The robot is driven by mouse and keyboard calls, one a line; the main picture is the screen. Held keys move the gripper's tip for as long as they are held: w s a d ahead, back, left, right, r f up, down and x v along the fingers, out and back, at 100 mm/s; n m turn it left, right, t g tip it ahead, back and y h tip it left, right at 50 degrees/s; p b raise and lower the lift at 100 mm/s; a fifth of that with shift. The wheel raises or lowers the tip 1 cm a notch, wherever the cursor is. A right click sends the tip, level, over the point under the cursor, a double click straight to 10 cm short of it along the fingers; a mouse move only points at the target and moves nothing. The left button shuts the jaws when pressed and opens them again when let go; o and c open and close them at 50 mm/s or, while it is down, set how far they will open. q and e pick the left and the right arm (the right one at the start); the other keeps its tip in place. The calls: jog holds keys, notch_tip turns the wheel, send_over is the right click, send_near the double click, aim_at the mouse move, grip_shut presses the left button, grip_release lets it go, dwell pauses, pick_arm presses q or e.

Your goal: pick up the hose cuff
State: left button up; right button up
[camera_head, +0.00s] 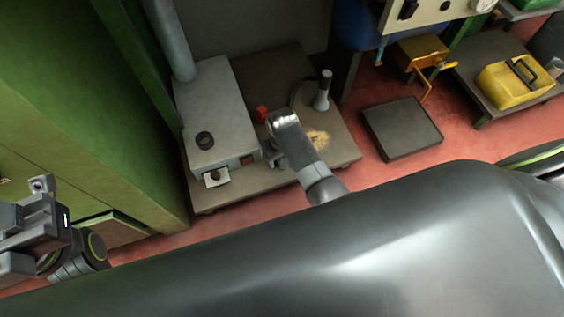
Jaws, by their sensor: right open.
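A short black ring-like piece (204,140), which looks like the hose cuff, stands on top of the grey box-shaped machine (215,105). A smaller dark round piece (215,175) sits on a pale ledge at the machine's front; I cannot tell which of the two is the cuff. My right gripper (273,157) is open over the bench, to the right of the machine and apart from both dark pieces. Its fingers are small and partly hidden by its own wrist. My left gripper (42,186) is at the far left edge, far from the machine; its jaws are unclear.
The low bench (230,190) also holds a red piece (262,113), a grey lamp-like post (323,90) and tan crumbs (318,139). A green cabinet (90,110) stands left. A dark slab (402,128) lies on the red floor, and a yellow toolbox (512,85) stands at right.

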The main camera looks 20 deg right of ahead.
notch_tip(320, 180, down, 2)
jog(key=shift+f+b, duration=0.1)
jog(key=shift+b, duration=0.25)
jog(key=shift+c, duration=0.2)
jog(key=c, duration=0.8)
jog(key=shift+o, duration=0.2)
jog(key=shift+r, duration=0.2)
